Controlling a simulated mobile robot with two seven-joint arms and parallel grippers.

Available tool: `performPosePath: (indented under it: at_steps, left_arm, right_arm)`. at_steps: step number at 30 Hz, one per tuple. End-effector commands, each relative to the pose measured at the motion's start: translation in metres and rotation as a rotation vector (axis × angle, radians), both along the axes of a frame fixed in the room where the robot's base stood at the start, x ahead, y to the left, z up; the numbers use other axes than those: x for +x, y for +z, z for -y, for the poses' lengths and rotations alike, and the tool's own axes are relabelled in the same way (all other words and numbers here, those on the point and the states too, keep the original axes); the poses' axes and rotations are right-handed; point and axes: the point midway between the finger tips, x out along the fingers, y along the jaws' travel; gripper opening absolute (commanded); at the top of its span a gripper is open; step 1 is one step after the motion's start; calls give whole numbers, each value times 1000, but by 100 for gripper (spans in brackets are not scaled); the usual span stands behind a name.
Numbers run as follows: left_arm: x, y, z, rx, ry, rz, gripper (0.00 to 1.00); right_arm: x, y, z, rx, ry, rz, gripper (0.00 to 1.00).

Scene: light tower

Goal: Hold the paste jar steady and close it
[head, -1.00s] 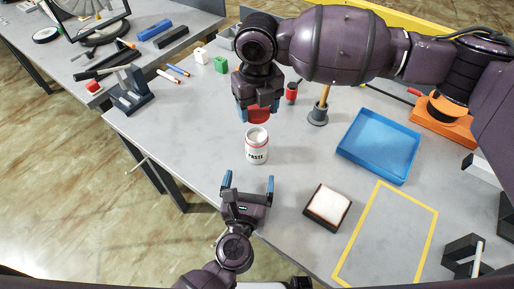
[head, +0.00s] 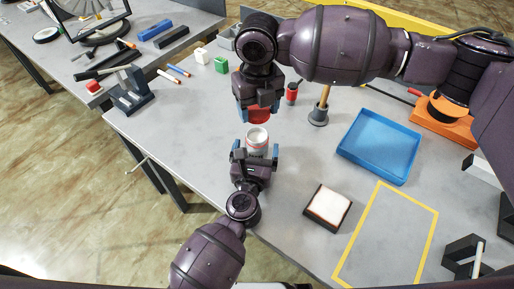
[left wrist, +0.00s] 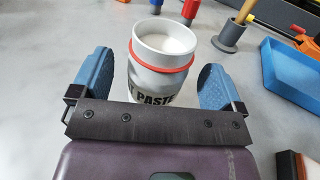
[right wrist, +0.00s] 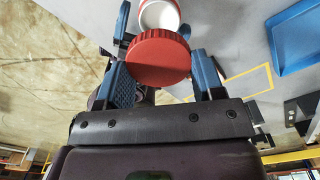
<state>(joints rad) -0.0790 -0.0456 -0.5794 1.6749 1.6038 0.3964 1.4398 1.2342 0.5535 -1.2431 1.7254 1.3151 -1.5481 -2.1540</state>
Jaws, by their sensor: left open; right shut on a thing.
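The paste jar (head: 257,137) is white with a red ring and stands upright and open on the table. Its pale contents show in the left wrist view (left wrist: 163,62). My left gripper (head: 254,157) is open, with its blue fingers (left wrist: 97,75) on either side of the jar; gaps show between fingers and jar. My right gripper (head: 258,110) is shut on the red lid (right wrist: 158,57), held above and beyond the jar, apart from it. The lid also shows below the right gripper in the head view (head: 259,116).
A white-topped block (head: 328,206) lies nearer, beside a yellow outlined area (head: 341,262).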

Motion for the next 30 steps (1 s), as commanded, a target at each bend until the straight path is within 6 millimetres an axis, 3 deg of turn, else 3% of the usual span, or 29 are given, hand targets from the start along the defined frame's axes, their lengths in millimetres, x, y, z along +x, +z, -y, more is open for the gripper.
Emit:
performPosePath:
  at_steps: [7, 19, 30]
  left_arm:
    - [22, 0, 3, 0, 0, 0, 94]
    - [26, -1, 4, 0, 0, -1, 92]
    - [26, 0, 4, 0, 0, -1, 35]
  right_arm:
    - [0, 0, 0, 0, 0, 0, 40]
    - [0, 0, 0, 0, 0, 0, 40]
    - [0, 0, 0, 0, 0, 0, 40]
